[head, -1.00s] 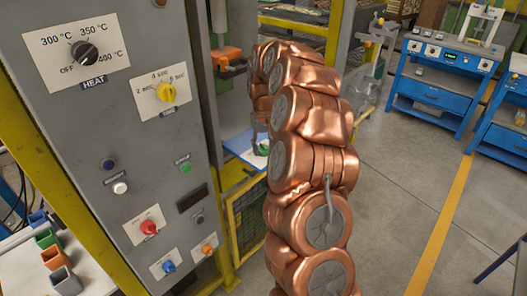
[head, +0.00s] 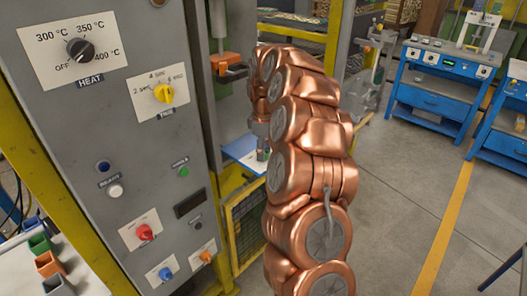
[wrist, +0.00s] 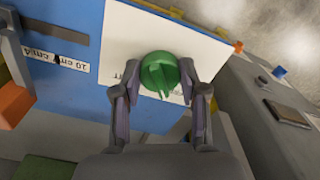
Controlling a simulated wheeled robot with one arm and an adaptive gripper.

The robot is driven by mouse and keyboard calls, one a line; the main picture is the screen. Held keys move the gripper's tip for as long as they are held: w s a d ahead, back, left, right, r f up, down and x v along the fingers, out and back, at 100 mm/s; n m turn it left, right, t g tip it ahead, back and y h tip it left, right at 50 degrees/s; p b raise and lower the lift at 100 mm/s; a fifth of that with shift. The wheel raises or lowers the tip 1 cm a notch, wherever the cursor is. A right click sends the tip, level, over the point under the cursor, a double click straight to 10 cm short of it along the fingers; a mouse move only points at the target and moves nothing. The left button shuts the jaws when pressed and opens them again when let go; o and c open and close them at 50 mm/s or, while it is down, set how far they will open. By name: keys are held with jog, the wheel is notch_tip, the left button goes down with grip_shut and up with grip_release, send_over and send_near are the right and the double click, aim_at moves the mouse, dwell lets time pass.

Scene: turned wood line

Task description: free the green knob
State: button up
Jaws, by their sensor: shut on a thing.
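A round green knob (wrist: 160,76) with a raised grip bar sits on a white plate (wrist: 205,45) fixed to a blue board (wrist: 82,65) in the wrist view. My gripper (wrist: 160,72) has its two fingers on either side of the knob and is shut on it. The knob still lies against the plate as far as I can tell. In the head view my gripper (head: 262,143) points down at the blue board (head: 241,147), behind my copper arm. The knob is hidden there.
A grey control panel (head: 105,125) with dials and buttons stands close on the left. A yellow guard frame (head: 237,185) is below the board. Blue workbenches (head: 435,90) stand far right, with open floor (head: 405,190) before them.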

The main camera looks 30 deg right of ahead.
jog(key=shift+n, duration=0.8)
jog(key=o, duration=1.1)
jog(key=shift+o, duration=0.2)
jog(key=shift+r, duration=0.1)
notch_tip(320, 180, up, 12)
dwell(0.4)
